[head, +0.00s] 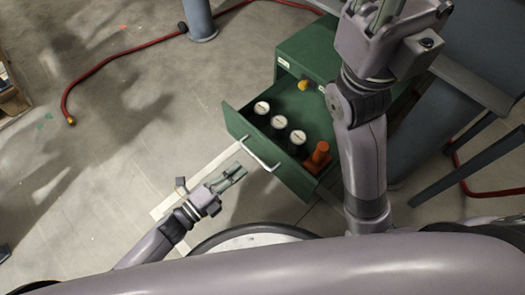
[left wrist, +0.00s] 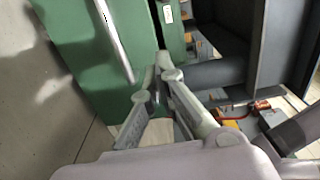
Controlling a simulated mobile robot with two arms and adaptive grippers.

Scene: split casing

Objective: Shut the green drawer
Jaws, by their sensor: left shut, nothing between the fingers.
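The green drawer (head: 237,122) is pulled out of its green cabinet (head: 312,46) in the head view. Its pale bar handle (head: 261,158) faces my left gripper. My left gripper (head: 238,171) is shut and empty, just outside the drawer front, apart from the handle in the head view. In the left wrist view, the fingertips (left wrist: 160,66) are together, near the green front (left wrist: 68,50) and its handle (left wrist: 114,42). My right gripper (head: 376,12) is above the cabinet area, its fingertips cut off by the top edge.
In the drawer stand several dark cylinders with white tops (head: 279,122), an orange part (head: 318,155) and a yellow part (head: 304,85). A red hose (head: 120,56) lies on the floor. Grey table legs (head: 470,155) stand at right.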

